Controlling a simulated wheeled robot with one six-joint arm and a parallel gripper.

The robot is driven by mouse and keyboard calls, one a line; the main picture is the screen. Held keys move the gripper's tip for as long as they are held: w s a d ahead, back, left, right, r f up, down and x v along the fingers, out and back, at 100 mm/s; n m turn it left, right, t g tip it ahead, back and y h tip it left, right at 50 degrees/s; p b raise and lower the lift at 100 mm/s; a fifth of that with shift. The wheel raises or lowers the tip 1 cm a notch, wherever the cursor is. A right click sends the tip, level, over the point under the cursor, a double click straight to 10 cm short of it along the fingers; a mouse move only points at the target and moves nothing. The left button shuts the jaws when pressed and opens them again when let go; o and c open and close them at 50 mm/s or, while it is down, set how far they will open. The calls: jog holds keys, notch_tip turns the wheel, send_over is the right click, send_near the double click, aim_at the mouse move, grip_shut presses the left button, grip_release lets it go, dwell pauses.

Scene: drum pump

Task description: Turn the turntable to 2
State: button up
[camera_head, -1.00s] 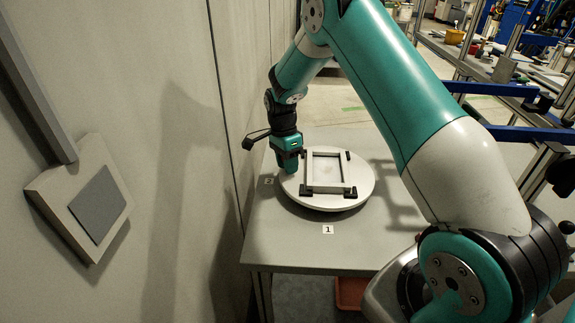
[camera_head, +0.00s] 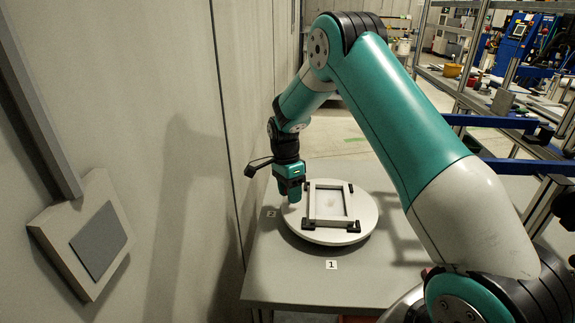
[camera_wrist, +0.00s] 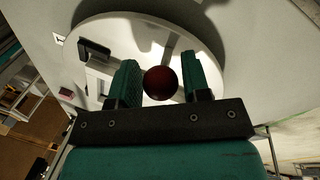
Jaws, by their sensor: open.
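The white round turntable (camera_head: 369,222) lies on a grey table. A rectangular frame (camera_head: 347,205) with black corner pieces sits on it. The labels 1 (camera_head: 331,264) and 2 (camera_head: 270,213) are on the table, 1 at the near side and 2 at the left. My gripper (camera_head: 293,198) points down at the turntable's left edge. In the wrist view my gripper (camera_wrist: 160,83) is open, and a dark red ball (camera_wrist: 160,83) shows between its fingers with narrow gaps on both sides. The ball is hidden in the head view.
A grey wall (camera_head: 228,130) runs close along the table's left side. A blue rail (camera_head: 510,125) and metal shelving stand at the right. The front of the table (camera_head: 290,285) is clear.

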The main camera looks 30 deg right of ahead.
jog(key=w+r+b, duration=0.1)
jog(key=w+r, duration=0.2)
jog(key=r, duration=1.2)
jog(key=shift+r+b, duration=0.4)
jog(key=shift+d, duration=0.1)
